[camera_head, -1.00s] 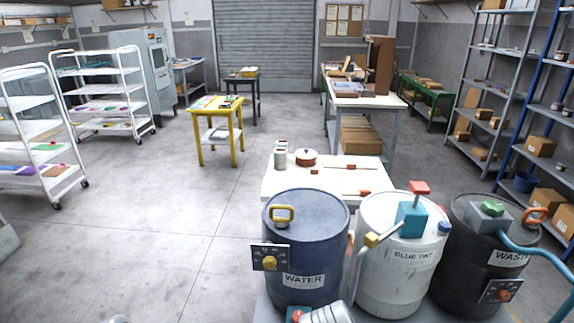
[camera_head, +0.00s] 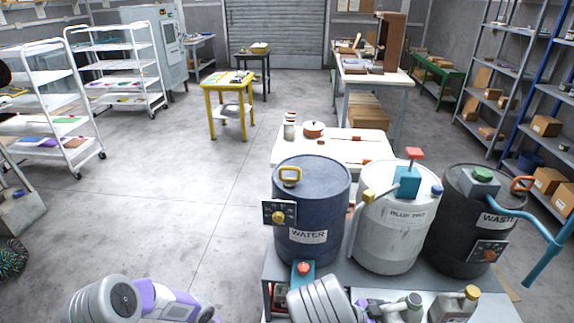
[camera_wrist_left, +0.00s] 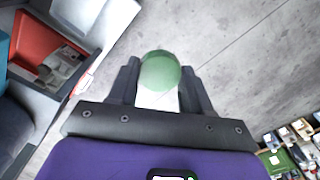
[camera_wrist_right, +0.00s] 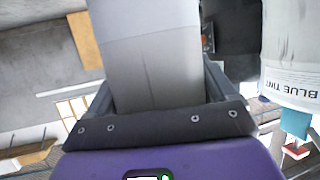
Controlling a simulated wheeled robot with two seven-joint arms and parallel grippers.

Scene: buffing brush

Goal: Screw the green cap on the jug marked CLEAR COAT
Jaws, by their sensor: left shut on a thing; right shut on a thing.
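My left gripper (camera_wrist_left: 160,82) is shut on the round green cap (camera_wrist_left: 160,70) in the left wrist view; a pale part shows below the green between the fingers. My right gripper (camera_wrist_right: 158,92) is shut on a large grey body (camera_wrist_right: 150,55) that looks like a jug and fills the upper middle of the right wrist view. No CLEAR COAT lettering is readable on it. In the head view, grey jugs show at the bottom edge, one with a grey top (camera_head: 410,301) and one with a yellowish cap (camera_head: 470,292). My fingers are hidden or cut off there.
A blue WATER drum (camera_head: 312,205), a white BLUE TINT drum (camera_head: 395,240) and a black WASTE drum (camera_head: 460,225) stand on a grey bench, with taps and a pipe sticking out. A white table (camera_head: 350,145) stands behind. Open floor (camera_head: 190,210) lies to the left.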

